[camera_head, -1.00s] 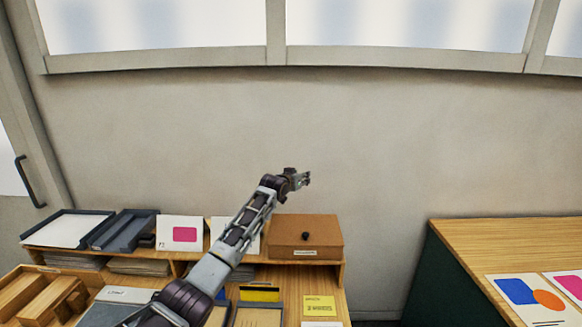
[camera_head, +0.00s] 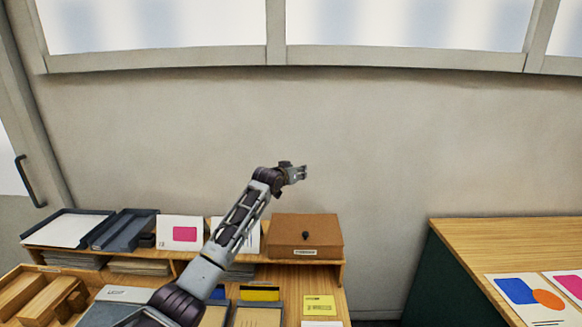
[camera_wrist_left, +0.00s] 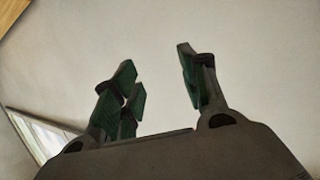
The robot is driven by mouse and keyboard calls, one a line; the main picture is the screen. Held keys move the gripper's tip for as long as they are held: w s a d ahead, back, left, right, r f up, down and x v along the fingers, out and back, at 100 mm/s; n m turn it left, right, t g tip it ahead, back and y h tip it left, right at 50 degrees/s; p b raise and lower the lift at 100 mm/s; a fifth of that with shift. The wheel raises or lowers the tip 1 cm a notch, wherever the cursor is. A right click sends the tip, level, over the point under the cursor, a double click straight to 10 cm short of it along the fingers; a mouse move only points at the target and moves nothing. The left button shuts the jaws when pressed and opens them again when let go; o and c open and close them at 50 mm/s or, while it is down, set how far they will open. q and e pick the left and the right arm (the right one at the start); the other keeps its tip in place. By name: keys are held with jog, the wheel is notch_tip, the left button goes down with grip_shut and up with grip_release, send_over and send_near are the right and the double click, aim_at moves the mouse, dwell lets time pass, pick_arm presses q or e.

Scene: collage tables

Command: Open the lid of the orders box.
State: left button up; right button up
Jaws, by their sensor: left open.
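The box is not clearly seen in that view. My right gripper is in neither view.
The shelf (camera_head: 268,262) also holds dark trays (camera_head: 124,231) and a card with a pink square (camera_head: 182,232). A yellow note (camera_head: 319,305) and wooden blocks lie below on the desk. A second table (camera_head: 470,250) with prints stands at right, across a gap.

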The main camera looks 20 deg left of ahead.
pick_arm(q)
jog(key=shift+s+a+r, duration=0.3)
jog(key=shift+s+r, duration=0.45)
jog(key=shift+r, duration=0.2)
jog(key=shift+s+a+r, duration=0.25)
jog(key=shift+s+r, duration=0.5)
jog(key=shift+r, duration=0.15)
jog(key=v, duration=1.2)
dwell(0.6)
jog(key=shift+f, duration=0.1)
dwell(0.5)
